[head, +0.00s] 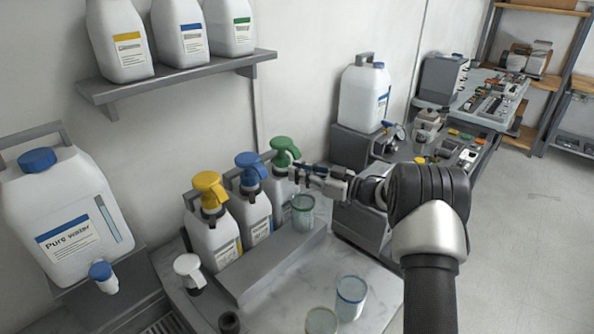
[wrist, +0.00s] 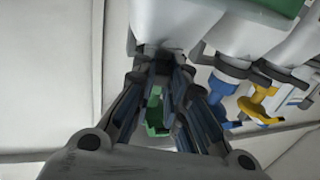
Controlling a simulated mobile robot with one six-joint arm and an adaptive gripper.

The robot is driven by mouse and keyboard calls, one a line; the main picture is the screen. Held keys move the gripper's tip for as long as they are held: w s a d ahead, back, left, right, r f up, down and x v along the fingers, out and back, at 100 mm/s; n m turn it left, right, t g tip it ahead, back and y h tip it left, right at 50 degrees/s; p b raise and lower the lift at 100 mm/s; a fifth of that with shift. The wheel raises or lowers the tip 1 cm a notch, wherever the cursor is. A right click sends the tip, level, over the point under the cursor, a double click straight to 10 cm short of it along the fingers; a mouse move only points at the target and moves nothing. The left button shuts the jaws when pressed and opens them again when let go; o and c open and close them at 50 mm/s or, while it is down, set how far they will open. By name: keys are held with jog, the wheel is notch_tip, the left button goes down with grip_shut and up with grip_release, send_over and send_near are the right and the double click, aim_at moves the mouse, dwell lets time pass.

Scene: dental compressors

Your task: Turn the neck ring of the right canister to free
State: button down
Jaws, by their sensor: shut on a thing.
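The right canister (head: 281,188) is white with a green pump head (head: 284,148). It stands at the right end of a row of three canisters. My gripper (head: 298,169) reaches in from the right at its neck, just below the pump head. In the wrist view my gripper (wrist: 164,72) is shut around the neck, at the dark neck ring, which the fingers largely hide. The green pump head shows between the fingers (wrist: 155,112), and the white canister body (wrist: 180,20) shows at the top of that view.
The blue-pump canister (head: 255,211) and yellow-pump canister (head: 214,237) stand close on the left. A grey ledge (head: 268,262) and a glass jar (head: 303,212) are in front. More jars stand on the counter, including a blue-rimmed one (head: 350,298). A large water container (head: 60,220) is at left.

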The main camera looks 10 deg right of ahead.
jog(key=n+g+y, duration=0.1)
jog(key=w+n+g, duration=0.1)
jog(key=n+g+y, duration=0.1)
jog(key=g, duration=0.1)
jog(key=shift+w+d+y+b, duration=0.15)
jog(key=shift+d+y+b, duration=0.15)
jog(key=shift+b, duration=0.05)
jog(key=shift+w+r+n+g+y, duration=0.2)
jog(key=shift+n+g+y, duration=0.1)
jog(key=shift+n+g, duration=0.3)
dwell(0.3)
jog(key=c, duration=1.6)
grip_release()
jog(key=shift+f, duration=0.1)
jog(key=shift+s+m+t, duration=0.15)
jog(key=shift+m+t, duration=0.15)
jog(key=shift+m, duration=0.1)
